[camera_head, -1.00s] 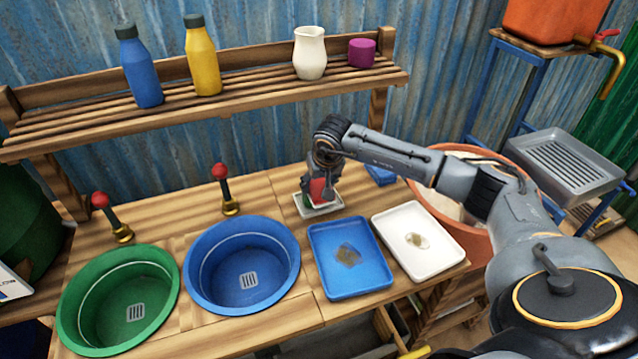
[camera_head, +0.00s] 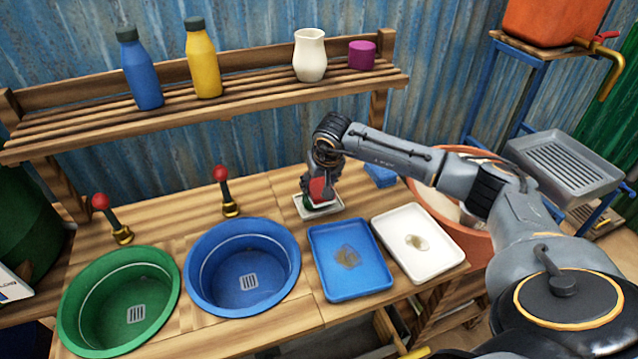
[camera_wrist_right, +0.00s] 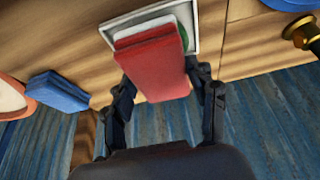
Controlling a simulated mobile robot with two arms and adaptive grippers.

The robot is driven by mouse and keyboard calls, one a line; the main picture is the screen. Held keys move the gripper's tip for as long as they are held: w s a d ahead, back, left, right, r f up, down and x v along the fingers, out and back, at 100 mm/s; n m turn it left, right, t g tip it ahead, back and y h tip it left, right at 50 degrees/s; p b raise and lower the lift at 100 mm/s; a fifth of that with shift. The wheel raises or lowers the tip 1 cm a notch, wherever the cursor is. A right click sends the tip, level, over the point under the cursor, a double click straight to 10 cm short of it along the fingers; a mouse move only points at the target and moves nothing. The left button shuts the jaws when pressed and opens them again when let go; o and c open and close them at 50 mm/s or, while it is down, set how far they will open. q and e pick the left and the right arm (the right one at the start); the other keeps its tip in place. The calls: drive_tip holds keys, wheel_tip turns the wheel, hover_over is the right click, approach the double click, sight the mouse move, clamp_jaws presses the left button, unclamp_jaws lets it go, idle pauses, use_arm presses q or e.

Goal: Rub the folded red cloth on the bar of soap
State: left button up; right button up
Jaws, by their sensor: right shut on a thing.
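The folded red cloth (camera_head: 319,189) is held in my right gripper (camera_head: 321,182), low over a small white dish (camera_head: 333,210) on the table. In the right wrist view the red cloth (camera_wrist_right: 158,68) lies between the fingers of the right gripper (camera_wrist_right: 165,92), with its far end over the white dish (camera_wrist_right: 197,14). A sliver of green, likely the soap, shows beside the cloth in the dish; most of it is hidden by the cloth. I cannot tell for sure whether the cloth touches it. My left gripper is not in view.
A blue folded cloth or sponge (camera_head: 380,175) lies right of the dish. A blue tray (camera_head: 322,240) and a white tray (camera_head: 385,216) are in front. A blue basin (camera_head: 191,270) and a green basin (camera_head: 68,320) stand left. A slatted shelf (camera_head: 240,92) runs behind.

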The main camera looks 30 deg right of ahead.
sight(319, 185)
drive_tip(key=shift+r+p, duration=1.55)
drive_tip(key=shift+r, duration=1.55)
drive_tip(key=shift+a, duration=0.1)
